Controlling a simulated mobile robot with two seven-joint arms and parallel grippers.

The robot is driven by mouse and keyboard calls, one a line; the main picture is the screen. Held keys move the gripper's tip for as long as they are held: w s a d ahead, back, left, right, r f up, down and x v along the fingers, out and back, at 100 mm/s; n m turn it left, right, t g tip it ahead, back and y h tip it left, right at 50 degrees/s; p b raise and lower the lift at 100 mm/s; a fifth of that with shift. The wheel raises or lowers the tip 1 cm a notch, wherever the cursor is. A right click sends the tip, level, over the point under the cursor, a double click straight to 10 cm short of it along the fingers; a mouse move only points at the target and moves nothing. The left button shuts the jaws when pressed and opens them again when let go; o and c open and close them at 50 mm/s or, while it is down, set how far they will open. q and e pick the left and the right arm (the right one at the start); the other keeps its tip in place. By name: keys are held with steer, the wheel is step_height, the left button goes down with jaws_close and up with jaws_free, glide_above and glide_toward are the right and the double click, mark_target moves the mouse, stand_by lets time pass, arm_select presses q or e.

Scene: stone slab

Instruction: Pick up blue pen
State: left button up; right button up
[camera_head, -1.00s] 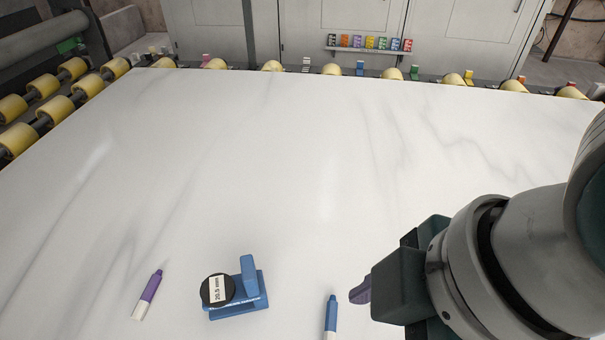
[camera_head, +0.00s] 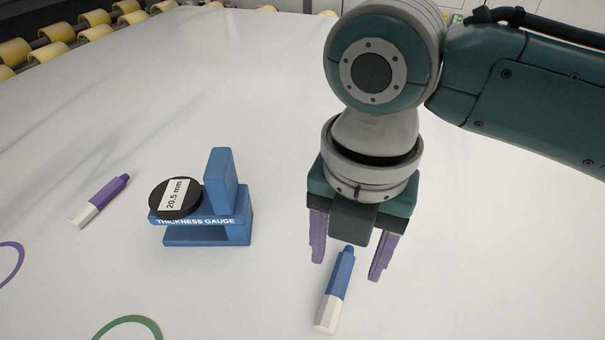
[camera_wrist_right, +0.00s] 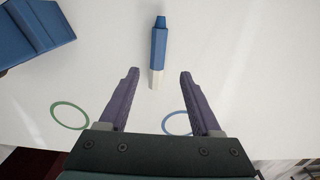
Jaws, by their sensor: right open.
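The blue pen (camera_head: 338,285) has a blue body and a white end, and lies on the white slab (camera_head: 275,130). My right gripper (camera_head: 347,268) is open, with its two purple fingers apart above the pen's blue end in the head view. In the right wrist view the pen (camera_wrist_right: 158,48) lies ahead of the gap between the fingertips of the right gripper (camera_wrist_right: 158,74). Nothing is between the fingers' pads that I can see being held. My left gripper is not in view.
A blue thickness gauge (camera_head: 225,200) with a black dial stands left of the pen. A purple pen (camera_head: 100,200) lies farther left. A green ring (camera_head: 130,321) and a purple ring (camera_head: 14,262) mark the slab. Yellow rollers (camera_head: 52,36) line its far left edge.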

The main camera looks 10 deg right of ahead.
mark_target(336, 289)
steer(key=f, duration=0.2)
steer(key=f+b, duration=0.1)
steer(key=f, duration=0.3)
steer(key=shift+s+a+f, duration=0.15)
steer(key=shift+a+f, duration=0.15)
steer(key=shift+a, duration=0.05)
jaws_close()
